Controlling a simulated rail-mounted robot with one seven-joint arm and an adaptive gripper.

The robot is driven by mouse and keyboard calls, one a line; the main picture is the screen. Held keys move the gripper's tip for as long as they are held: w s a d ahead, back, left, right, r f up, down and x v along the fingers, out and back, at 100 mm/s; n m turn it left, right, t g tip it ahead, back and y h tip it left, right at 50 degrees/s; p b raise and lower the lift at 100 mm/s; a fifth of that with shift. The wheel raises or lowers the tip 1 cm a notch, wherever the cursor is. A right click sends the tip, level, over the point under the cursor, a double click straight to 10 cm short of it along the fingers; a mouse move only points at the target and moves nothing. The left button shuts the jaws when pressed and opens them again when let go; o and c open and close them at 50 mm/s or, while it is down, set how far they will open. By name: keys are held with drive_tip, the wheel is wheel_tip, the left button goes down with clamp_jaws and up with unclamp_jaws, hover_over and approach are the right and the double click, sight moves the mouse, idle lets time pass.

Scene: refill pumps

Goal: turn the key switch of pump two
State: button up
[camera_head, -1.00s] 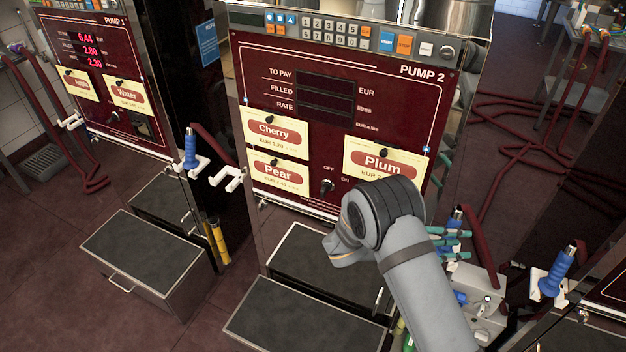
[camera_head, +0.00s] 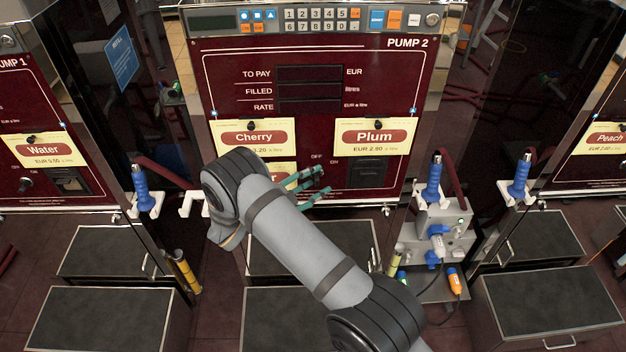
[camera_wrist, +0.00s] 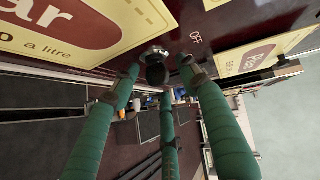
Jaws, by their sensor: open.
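Pump 2's dark red panel (camera_head: 230,75) faces me in the head view, its display windows dark. The key switch, a black knob in a silver collar (camera_wrist: 155,66), shows in the wrist view beside the sideways "OFF" lettering. In the head view it is hidden behind my fingers and arm. My gripper (camera_head: 316,182) has teal fingers at the panel, just below the OFF and ON labels. In the wrist view my gripper (camera_wrist: 160,78) is open, its three fingertips spread around the knob. I cannot tell whether any fingertip touches it.
The Cherry card (camera_head: 254,136) and Plum card (camera_head: 375,138) flank the switch area; another card is partly hidden by my arm. Blue nozzles hang at the left (camera_head: 140,185) and right (camera_head: 433,180). A grey box with plugs (camera_head: 440,225) stands at the right. Dark-topped steps (camera_head: 95,318) line the floor.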

drive_tip(key=shift+w+d+f, duration=0.1)
drive_tip(key=shift+w+d, duration=0.05)
drive_tip(key=shift+w, duration=0.1)
drive_tip(key=shift+c, duration=0.6)
drive_tip(key=c, duration=1)
